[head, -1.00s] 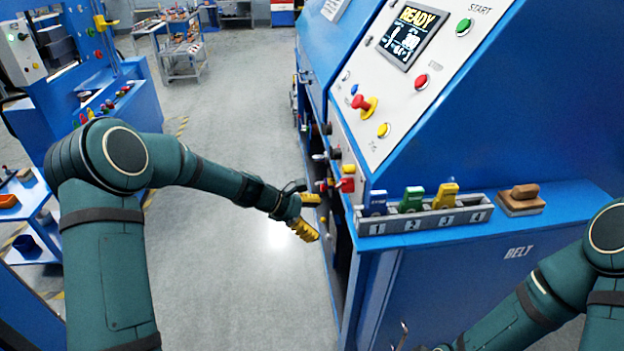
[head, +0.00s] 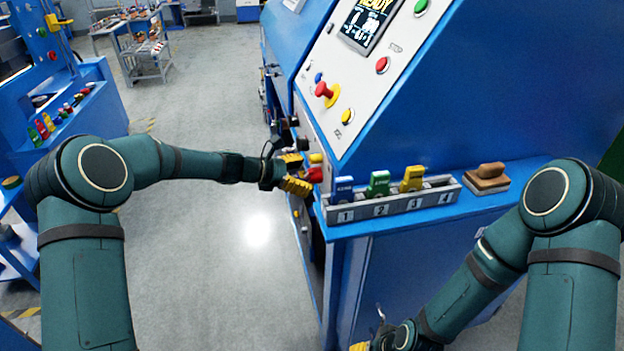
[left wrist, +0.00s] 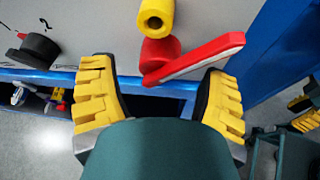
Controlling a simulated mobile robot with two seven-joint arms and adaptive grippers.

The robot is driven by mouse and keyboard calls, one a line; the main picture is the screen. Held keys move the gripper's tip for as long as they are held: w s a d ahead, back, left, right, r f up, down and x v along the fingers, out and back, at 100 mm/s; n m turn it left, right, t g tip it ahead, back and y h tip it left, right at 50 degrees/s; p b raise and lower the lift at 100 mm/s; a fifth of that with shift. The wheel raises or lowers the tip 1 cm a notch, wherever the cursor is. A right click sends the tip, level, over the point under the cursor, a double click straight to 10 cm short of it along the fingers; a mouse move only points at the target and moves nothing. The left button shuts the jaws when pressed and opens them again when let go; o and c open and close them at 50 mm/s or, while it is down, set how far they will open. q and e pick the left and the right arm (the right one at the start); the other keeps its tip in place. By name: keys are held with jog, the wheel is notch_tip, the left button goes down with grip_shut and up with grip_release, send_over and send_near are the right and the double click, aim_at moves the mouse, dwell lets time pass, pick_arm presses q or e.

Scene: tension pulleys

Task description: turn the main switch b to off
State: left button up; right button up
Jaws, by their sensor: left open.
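A red rotary switch with a long red handle (left wrist: 200,58) is on the machine's side panel in the left wrist view. Its handle points right and slightly up. It shows small and red in the head view (head: 315,174). No letter on it is legible, so I cannot tell if it is switch b. My left gripper (head: 301,172) is open in front of it, its yellow fingers (left wrist: 164,98) either side of the handle's lower edge, apparently not touching. My right gripper (head: 372,345) is cut off at the bottom of the head view, its opening unclear.
A yellow knob (left wrist: 155,17) sits just above the red switch, and a black knob (left wrist: 38,48) is to the left. A tray with numbered slots (head: 392,203) holds coloured blocks on the blue ledge beside a wooden-handled block (head: 487,178). Floor is clear left of the machine.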

pick_arm(q)
jog(key=shift+x, duration=1.45)
grip_shut()
